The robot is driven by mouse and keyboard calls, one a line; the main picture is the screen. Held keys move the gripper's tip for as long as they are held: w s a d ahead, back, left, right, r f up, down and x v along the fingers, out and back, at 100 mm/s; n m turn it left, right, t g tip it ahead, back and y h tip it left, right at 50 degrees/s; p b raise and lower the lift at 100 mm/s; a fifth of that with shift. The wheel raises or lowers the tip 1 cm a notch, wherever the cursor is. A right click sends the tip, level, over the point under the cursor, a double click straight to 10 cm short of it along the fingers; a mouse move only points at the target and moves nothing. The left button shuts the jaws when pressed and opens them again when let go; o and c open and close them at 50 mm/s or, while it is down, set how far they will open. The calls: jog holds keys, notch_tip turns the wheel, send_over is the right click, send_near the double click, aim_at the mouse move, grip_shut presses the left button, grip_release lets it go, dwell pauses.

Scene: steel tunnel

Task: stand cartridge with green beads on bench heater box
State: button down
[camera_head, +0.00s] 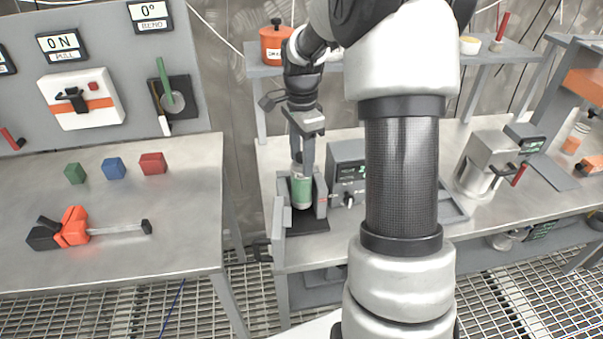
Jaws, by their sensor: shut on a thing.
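The cartridge with green beads (301,190) is a clear upright cylinder, its lower part filled with green. My gripper (303,165) points down and is shut on its upper part; the fingers partly hide its top. The cartridge is between low grey walls, over a dark base, on the bench. A grey box with a green display and a knob (346,176), which looks like the heater box's control part, is just right of it. I cannot tell whether the cartridge's bottom touches the base.
A shelf (340,68) with an orange pot (275,42) stands behind my gripper. A grey-white machine (487,165) is at right on the bench. A left table (120,255) holds coloured blocks and an orange tool. My arm hides the bench's middle.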

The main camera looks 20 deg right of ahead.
aim_at(302, 180)
jog(key=shift+f, duration=2.55)
jog(key=c, duration=0.9)
grip_release()
jog(key=shift+b, duration=0.3)
